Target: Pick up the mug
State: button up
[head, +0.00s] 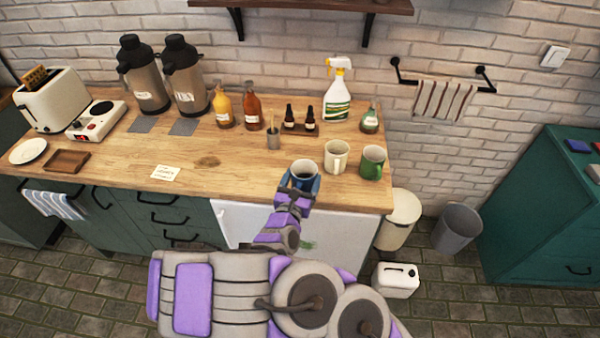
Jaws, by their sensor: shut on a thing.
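The fingertips are small and partly hidden by my wrist. The mug looks upright; I cannot tell whether its base touches the counter. A cream mug (336,157) and a green mug (373,162) stand to its right, apart from my gripper.
A metal cup with sticks (273,137) stands behind the blue mug. Sauce bottles (223,108), a spray bottle (337,95) and two flasks (185,78) line the back. A toaster (52,100) is at left. The counter left of the blue mug is mostly clear.

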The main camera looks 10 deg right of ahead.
jog(key=shift+s+a+r, duration=0.1)
jog(key=shift+s+a, duration=0.05)
jog(key=shift+s, duration=0.8)
jog(key=shift+a, duration=0.1)
dwell(2.4)
